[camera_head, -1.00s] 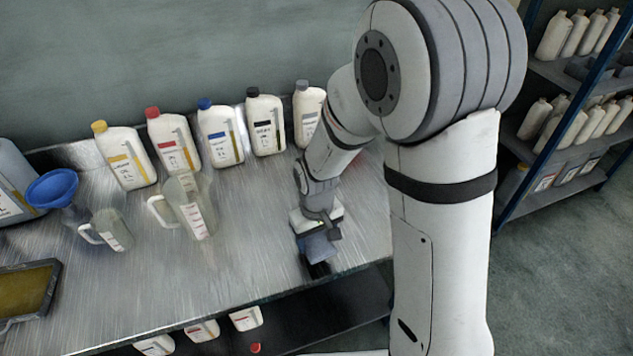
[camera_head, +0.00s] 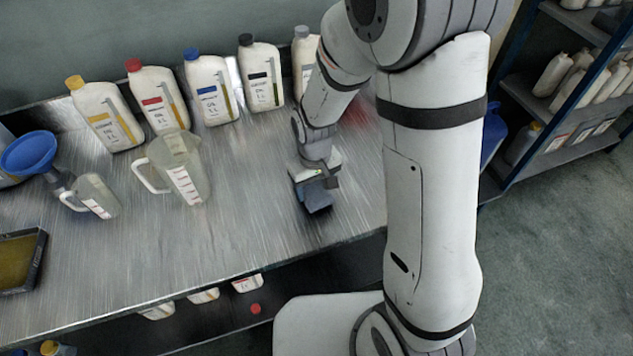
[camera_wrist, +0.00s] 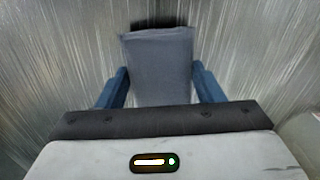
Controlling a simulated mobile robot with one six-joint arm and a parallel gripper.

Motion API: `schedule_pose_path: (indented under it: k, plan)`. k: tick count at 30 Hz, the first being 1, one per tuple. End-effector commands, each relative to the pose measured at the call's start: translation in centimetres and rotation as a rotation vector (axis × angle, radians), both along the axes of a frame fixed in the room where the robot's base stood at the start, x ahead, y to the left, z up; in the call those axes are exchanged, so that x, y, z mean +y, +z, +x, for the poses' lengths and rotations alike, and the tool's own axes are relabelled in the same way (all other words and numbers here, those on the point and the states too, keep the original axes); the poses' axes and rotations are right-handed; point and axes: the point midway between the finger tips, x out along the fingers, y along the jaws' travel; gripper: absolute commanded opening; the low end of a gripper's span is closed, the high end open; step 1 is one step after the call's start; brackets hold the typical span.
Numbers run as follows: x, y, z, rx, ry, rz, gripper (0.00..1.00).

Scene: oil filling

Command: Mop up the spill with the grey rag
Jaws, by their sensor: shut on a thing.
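The grey rag (camera_wrist: 160,65) shows in the wrist view as a flat blue-grey cloth held between two blue fingers. My gripper (camera_wrist: 158,88) is shut on it, over the brushed metal bench (camera_head: 245,215). In the head view my gripper (camera_head: 316,196) is near the bench's front edge, to the right of the clear measuring jugs. I cannot tell whether the rag touches the bench. I cannot make out a clear spill. A faint reddish patch (camera_head: 360,112) lies on the bench behind my arm, partly hidden; it may be a reflection.
Several bottles stand along the bench's back, including a yellow-capped one (camera_head: 105,115) and a black-capped one (camera_head: 261,75). A large jug (camera_head: 180,170), a small jug (camera_head: 95,195), a blue funnel (camera_head: 28,153) and a dark tray (camera_head: 22,262) are left. The front middle is clear.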

Motion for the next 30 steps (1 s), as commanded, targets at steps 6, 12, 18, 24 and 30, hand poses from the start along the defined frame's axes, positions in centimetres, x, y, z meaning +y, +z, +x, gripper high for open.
schedule_pose_path:
  k: [6,12,18,24,30]
  plan:
    - [-0.03,-0.73,0.01,0.000,-0.001,0.000,0.43]
    - [-0.04,-0.67,0.03,-0.001,-0.001,0.000,0.43]
    - [-0.07,-0.83,0.04,-0.001,-0.002,0.000,0.43]
    - [-0.09,-1.15,0.05,-0.001,-0.002,0.000,0.43]
    - [-0.10,-1.45,0.04,-0.001,-0.002,0.000,0.43]
